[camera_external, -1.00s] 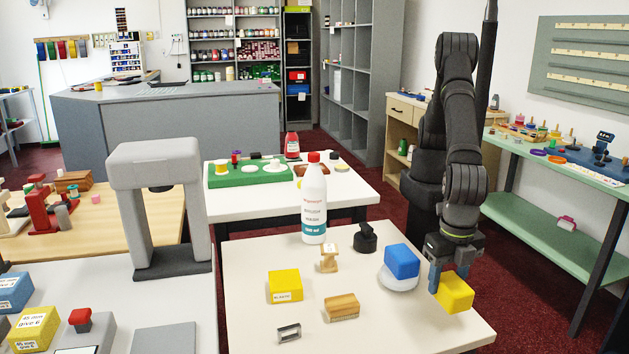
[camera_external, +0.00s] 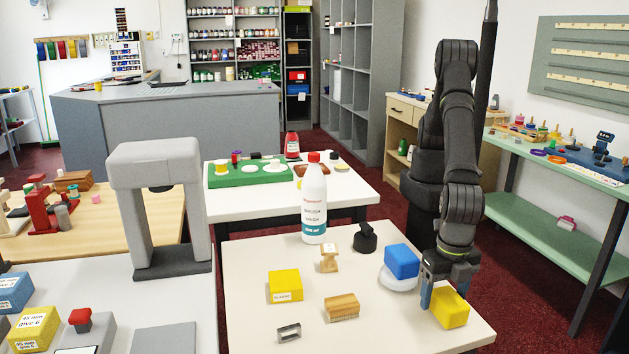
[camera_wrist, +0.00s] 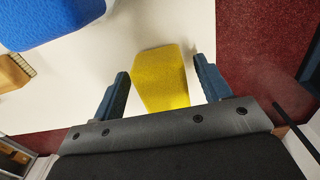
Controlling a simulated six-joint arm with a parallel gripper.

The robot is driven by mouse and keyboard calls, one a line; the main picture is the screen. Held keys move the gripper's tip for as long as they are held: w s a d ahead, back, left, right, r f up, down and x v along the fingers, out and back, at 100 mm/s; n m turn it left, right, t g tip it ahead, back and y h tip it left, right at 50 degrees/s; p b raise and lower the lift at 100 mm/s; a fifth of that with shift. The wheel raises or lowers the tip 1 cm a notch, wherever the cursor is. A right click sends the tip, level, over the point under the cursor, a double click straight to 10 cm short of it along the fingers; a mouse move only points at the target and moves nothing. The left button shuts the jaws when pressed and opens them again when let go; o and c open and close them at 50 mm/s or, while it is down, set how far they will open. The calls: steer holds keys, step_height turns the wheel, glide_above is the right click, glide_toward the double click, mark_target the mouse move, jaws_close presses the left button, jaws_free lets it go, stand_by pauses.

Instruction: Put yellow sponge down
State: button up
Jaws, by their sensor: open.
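The yellow sponge (camera_external: 450,308) rests on the white table near its front right corner. In the wrist view the sponge (camera_wrist: 162,78) lies between my two blue fingers, with a gap on each side. My gripper (camera_external: 444,298) is open around it and low over the table. The wrist view shows my gripper (camera_wrist: 162,85) with its fingers apart from the sponge. The sponge's left side is partly hidden by a finger in the external view.
A blue sponge (camera_external: 402,261) sits on a white dish (camera_external: 398,284) just left of my gripper. A wooden brush (camera_external: 342,307), a yellow labelled block (camera_external: 285,286) and a white bottle (camera_external: 314,200) stand further left. The table's right edge is close.

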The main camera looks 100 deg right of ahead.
mark_target(445, 291)
steer(key=shift+r, duration=0.15)
step_height(445, 291, up, 12)
stand_by(0.3)
step_height(445, 291, down, 13)
steer(key=shift+r, duration=2.3)
